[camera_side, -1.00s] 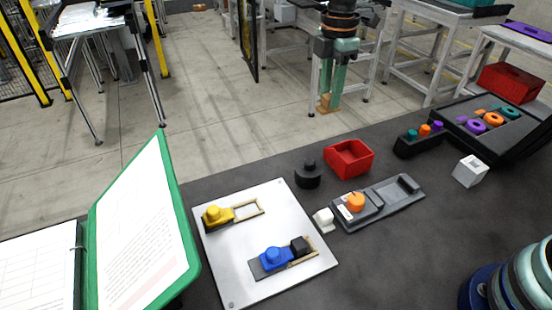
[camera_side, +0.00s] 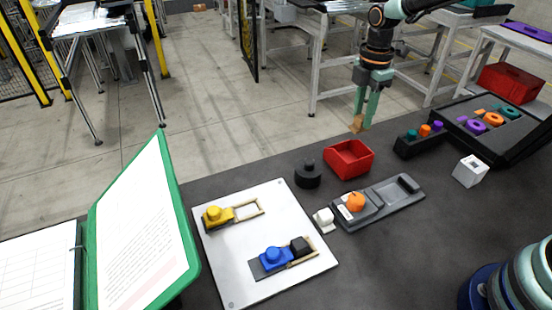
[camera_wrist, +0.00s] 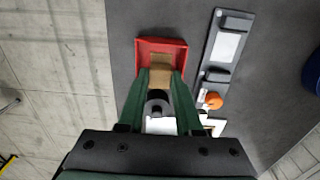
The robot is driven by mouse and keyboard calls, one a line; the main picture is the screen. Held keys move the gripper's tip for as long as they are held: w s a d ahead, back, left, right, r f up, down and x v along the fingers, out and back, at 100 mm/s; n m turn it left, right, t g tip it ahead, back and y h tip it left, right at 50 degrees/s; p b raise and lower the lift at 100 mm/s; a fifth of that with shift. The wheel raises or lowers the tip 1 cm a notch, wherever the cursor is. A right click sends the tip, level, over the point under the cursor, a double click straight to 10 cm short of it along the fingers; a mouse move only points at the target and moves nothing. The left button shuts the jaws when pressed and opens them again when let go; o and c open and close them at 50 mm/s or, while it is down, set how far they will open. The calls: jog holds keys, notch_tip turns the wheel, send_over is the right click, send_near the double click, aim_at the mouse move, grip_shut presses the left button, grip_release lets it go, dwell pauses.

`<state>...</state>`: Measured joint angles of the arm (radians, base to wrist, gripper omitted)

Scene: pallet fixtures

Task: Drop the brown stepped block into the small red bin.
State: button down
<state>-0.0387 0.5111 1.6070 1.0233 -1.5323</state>
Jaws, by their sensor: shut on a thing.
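My gripper (camera_side: 364,112) is shut on the brown stepped block (camera_side: 357,124), which hangs at its fingertips in the side view. The small red bin (camera_side: 349,159) stands on the dark table, below the block in the side view. In the wrist view the block (camera_wrist: 160,72) shows between the green fingertips (camera_wrist: 160,84) and overlaps the red bin (camera_wrist: 146,45), hiding part of its inside. The block is above table height; I cannot tell exactly how far it is from the bin.
A black knobbed cylinder (camera_side: 308,175) stands just left of the bin. A grey fixture (camera_side: 401,192) with an orange knob (camera_side: 355,201) lies in front of it. A black rack (camera_side: 418,143) stands to the right. A white plate (camera_side: 236,268) holds yellow and blue parts.

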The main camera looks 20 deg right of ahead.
jog(key=shift+f, duration=0.35)
jog(key=c, duration=0.5)
grip_release()
jog(key=shift+r, duration=0.1)
notch_tip(320, 180, up, 12)
